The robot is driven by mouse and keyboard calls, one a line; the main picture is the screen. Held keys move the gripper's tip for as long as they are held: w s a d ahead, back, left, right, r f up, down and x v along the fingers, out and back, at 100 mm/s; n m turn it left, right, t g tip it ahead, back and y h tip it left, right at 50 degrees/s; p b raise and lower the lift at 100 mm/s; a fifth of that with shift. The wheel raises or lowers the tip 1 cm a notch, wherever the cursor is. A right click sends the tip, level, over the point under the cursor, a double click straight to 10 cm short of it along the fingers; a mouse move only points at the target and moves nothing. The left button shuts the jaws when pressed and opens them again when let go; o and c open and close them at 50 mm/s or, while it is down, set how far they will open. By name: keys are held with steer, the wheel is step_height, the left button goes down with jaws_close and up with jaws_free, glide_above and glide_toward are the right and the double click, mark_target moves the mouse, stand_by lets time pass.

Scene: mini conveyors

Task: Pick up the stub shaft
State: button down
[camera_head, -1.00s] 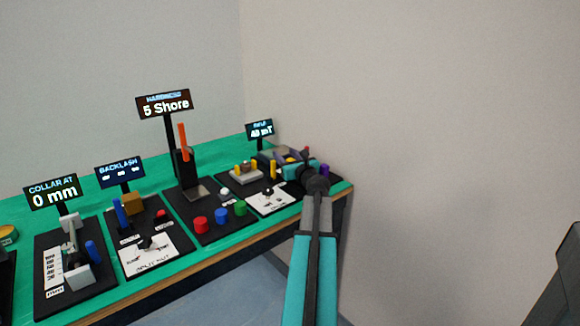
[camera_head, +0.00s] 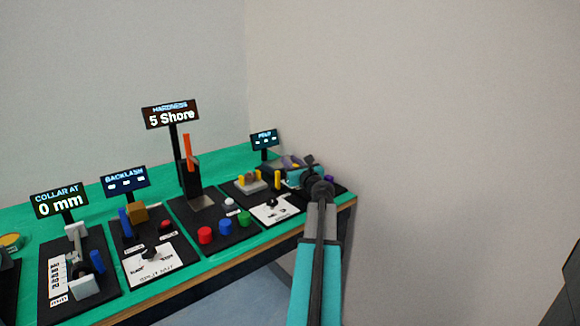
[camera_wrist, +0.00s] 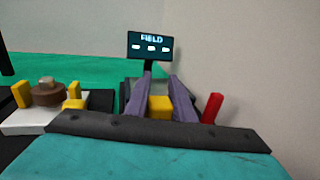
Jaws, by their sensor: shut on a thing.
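My gripper (camera_wrist: 161,80) reaches over the station at the right end of the bench. In the wrist view, its two purple-grey fingers stand close together, with a yellow piece (camera_wrist: 160,107) showing between them. I cannot tell whether this piece is the stub shaft, and no other part is clearly it. In the head view, my gripper (camera_head: 290,163) is small and partly covered by my wrist, so its hold is hard to see there.
The field display (camera_wrist: 150,46) stands just beyond my fingers and shows dashes. A red post (camera_wrist: 213,107) is close on the right. On the left, a white block (camera_wrist: 25,122) carries a brown disc and yellow posts. The wall is close on the right.

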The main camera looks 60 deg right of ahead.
steer(key=shift+r, duration=0.7)
steer(key=shift+s+a+r, duration=0.15)
steer(key=shift+r, duration=0.1)
steer(key=v, duration=0.8)
steer(key=a+r+p+v, duration=0.1)
steer(key=v, duration=0.4)
steer(key=shift+w, duration=0.4)
steer(key=shift+s+f+b, duration=0.1)
steer(key=shift+f+b, duration=0.1)
steer(key=shift+b, duration=0.15)
steer(key=shift+s+a+b, duration=0.1)
steer(key=shift+b, duration=0.6)
steer(key=shift+s+a+b, duration=0.25)
steer(key=shift+b, duration=1)
steer(key=b, duration=0.3)
steer(key=shift+s+a+r, duration=0.15)
steer(key=shift+s+a, duration=0.15)
steer(key=shift+s, duration=0.1)
steer(key=shift+s+a+r+b, duration=0.15)
steer(key=shift+s+a+b, duration=0.05)
steer(key=shift+b, duration=0.35)
